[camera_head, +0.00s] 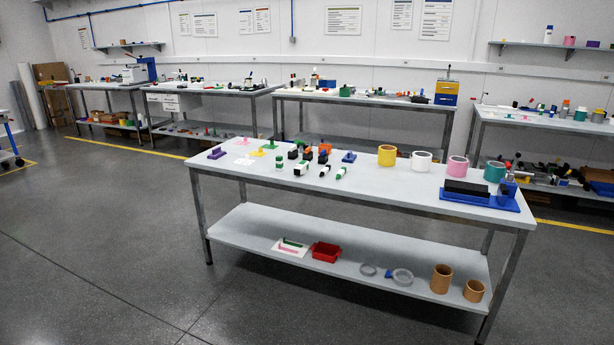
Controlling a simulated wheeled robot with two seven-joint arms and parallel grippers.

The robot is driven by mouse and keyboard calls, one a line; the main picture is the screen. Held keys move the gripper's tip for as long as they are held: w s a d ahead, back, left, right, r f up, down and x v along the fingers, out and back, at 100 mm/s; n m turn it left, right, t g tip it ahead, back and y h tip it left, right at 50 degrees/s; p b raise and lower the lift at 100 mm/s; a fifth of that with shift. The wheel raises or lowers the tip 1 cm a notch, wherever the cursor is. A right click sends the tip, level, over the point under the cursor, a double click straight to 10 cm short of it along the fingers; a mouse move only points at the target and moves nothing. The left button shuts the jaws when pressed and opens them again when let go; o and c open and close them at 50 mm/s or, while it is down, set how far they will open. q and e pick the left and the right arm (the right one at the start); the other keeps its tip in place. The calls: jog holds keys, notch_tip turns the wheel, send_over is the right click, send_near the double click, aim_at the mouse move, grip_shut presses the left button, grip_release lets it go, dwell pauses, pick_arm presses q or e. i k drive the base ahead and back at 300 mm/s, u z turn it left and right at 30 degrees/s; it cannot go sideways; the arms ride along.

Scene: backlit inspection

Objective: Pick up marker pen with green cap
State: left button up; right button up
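On the near table, two small white-bodied, pen-like things lie side by side near the front edge. One with a green end (341,173) lies to the right, and one with a dark end (325,171) lies to its left. The one with the green end looks like the marker pen with green cap, but it is too small to be sure. A small upright green-and-white object (279,162) stands farther left. Neither of my grippers shows in the head view.
The near table (400,192) holds yellow (387,156), white (421,161), pink (457,169) and teal (494,172) rolls, and a blue-based device (480,197). Small coloured pieces crowd its left half. A lower shelf holds a red tray (326,252). The floor in front is clear.

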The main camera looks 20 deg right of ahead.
aim_at(343, 170)
jog(key=z, duration=0.9)
jog(key=i, duration=0.85)
jog(key=z, duration=0.9)
jog(key=i, duration=1.2)
jog(key=u, duration=0.3)
